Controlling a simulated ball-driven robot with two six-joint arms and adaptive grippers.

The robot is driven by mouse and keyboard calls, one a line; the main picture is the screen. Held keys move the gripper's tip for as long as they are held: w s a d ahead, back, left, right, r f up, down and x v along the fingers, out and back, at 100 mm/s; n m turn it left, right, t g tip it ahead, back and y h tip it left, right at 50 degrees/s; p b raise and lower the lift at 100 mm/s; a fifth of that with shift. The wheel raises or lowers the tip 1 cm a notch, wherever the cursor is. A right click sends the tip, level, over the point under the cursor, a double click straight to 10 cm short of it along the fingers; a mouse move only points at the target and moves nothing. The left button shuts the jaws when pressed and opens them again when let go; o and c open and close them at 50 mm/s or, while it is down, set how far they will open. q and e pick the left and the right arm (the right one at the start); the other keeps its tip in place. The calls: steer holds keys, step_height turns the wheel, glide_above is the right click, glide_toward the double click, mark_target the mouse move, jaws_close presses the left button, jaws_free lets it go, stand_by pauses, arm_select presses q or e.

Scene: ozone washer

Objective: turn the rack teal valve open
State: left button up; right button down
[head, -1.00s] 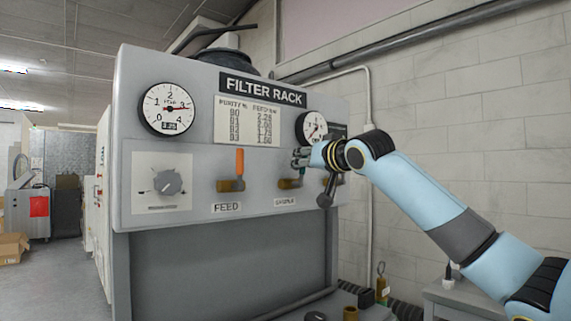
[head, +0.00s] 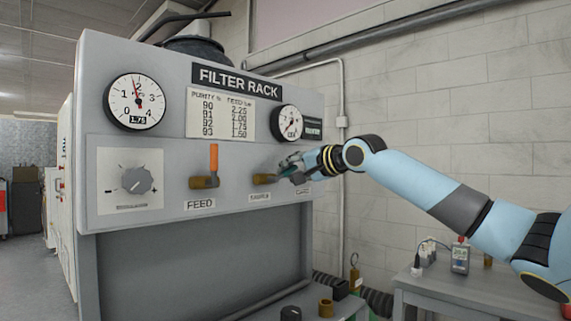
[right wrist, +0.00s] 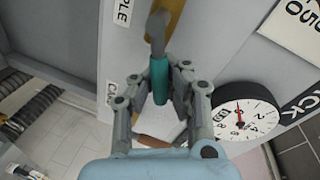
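The grey filter rack (head: 150,60) carries a row of valves. In the right wrist view the teal valve handle (right wrist: 159,82) lies between the fingers of my right gripper (right wrist: 160,92). Gaps show on both sides of it, so the fingers look open around it. A grey stem (right wrist: 158,32) and a brass fitting (right wrist: 174,14) show beyond the handle. In the head view my right gripper (head: 291,168) is at the right end of the valve row and hides the teal handle. My left gripper is not in view.
The orange feed handle (head: 214,158) stands upright left of my gripper, with the brass sample fitting (head: 264,179) between them. A knob (head: 137,180) and two gauges (head: 135,101) are on the panel. A side table (head: 480,282) stands at right.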

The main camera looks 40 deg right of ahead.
steer(key=shift+d+f+m+y+p, duration=0.2)
steer(key=shift+f+m+y+p, duration=0.3)
steer(key=shift+f+m+p, duration=1)
steer(key=shift+r+m+b, duration=0.1)
steer(key=shift+m+b, duration=0.2)
steer(key=c, duration=1.2)
jaws_free()
steer(key=shift+s+d+r, duration=0.15)
steer(key=shift+s+r, duration=0.1)
steer(key=shift+s, duration=0.15)
steer(key=shift+c, duration=0.2)
steer(key=shift+w, duration=0.15)
steer(key=shift+r, duration=0.1)
